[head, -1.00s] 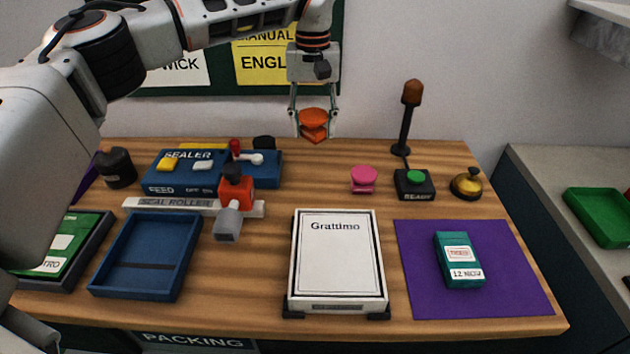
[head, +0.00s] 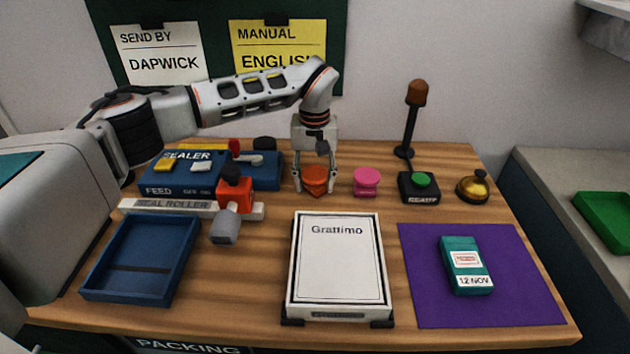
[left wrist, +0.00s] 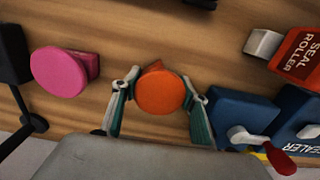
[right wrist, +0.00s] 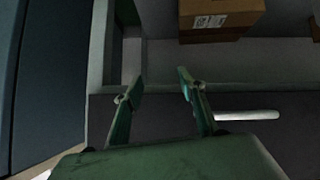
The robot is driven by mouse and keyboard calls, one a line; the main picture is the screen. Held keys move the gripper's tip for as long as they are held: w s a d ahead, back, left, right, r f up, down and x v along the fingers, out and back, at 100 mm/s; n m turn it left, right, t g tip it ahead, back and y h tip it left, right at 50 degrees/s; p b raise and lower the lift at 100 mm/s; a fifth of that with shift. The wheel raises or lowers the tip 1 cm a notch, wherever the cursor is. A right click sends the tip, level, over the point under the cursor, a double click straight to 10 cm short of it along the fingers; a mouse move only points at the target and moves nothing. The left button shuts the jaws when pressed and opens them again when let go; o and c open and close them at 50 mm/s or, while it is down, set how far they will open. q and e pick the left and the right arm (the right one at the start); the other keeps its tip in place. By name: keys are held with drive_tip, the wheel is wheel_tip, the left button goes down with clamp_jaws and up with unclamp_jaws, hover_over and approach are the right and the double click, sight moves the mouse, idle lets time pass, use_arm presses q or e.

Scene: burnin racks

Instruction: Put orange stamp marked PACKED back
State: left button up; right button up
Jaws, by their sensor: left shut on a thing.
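The orange stamp (head: 315,181) stands at the back of the wooden table, left of the pink stamp (head: 366,181). My left gripper (head: 315,187) points down with its fingers around the orange stamp and is shut on it. The stamp is at or very near the table top. In the left wrist view the stamp's round orange top (left wrist: 160,93) lies between the two fingers; its PACKED mark does not show. My right gripper (right wrist: 157,90) shows only in the right wrist view, with its fingers apart and nothing between them.
The blue sealer (head: 180,172) with the seal roller stands left of the stamp. A black box with a green button (head: 420,187), a lamp post and a bell (head: 473,187) stand to the right. The Grattimo stack (head: 337,262), a blue tray (head: 140,258) and a purple mat (head: 425,295) lie in front.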

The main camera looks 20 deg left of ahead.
sight(315, 174)
idle(0.3)
use_arm(q)
drive_tip(key=o, duration=0.9)
drive_tip(key=shift+f, duration=0.1)
wheel_tip(315, 174, up, 12)
drive_tip(key=shift+r+p, duration=0.2)
drive_tip(key=shift+p, duration=0.5)
